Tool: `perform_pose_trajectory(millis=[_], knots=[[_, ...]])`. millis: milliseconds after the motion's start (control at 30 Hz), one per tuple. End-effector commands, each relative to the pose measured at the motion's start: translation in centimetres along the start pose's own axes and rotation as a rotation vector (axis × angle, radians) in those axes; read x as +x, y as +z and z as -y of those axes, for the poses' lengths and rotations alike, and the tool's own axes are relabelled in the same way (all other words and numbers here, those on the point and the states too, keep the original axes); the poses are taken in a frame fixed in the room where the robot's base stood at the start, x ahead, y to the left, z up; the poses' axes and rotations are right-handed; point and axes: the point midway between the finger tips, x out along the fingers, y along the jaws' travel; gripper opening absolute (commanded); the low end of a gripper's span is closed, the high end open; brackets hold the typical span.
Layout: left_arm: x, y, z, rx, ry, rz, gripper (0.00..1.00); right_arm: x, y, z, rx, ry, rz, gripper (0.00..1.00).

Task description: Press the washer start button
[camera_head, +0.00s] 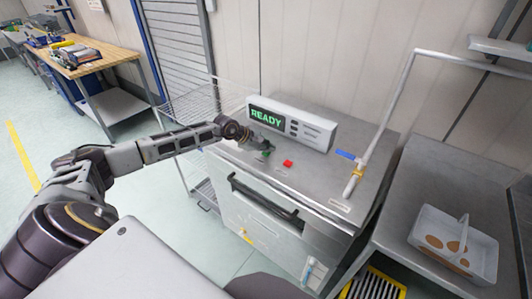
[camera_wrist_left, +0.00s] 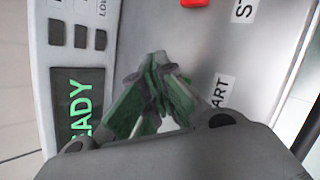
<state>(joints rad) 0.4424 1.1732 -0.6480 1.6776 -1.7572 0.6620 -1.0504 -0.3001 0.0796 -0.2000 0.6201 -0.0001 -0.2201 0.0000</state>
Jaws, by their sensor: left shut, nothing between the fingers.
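The washer (camera_head: 262,205) is a grey metal machine with a flat top. A control box on it has a display (camera_head: 267,118) reading READY in green, which also shows in the left wrist view (camera_wrist_left: 80,115). The green start button (camera_head: 265,154) is on the top; in the wrist view only a sliver of green (camera_wrist_left: 187,80) shows beside the fingertips, near a partly covered label ending in "ART". My left gripper (camera_head: 268,147) is shut and empty, its tips (camera_wrist_left: 155,62) right by the button. Whether they touch it, I cannot tell. My right gripper is out of view.
A red button (camera_head: 287,163) sits to the right of the green one. A wire rack (camera_head: 190,105) is behind my left arm.

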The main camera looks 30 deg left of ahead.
Motion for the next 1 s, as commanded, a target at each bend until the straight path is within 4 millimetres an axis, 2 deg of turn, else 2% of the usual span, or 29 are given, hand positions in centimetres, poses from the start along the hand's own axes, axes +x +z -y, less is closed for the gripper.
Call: perform_pose_trajectory(millis=[667,1000], knots=[[0.18,-0.16,0.18,0.0,-0.002,-0.001,0.0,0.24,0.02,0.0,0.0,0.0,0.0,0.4],[-0.55,0.39,-0.37,0.0,-0.001,-0.001,0.0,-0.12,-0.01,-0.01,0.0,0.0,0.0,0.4]])
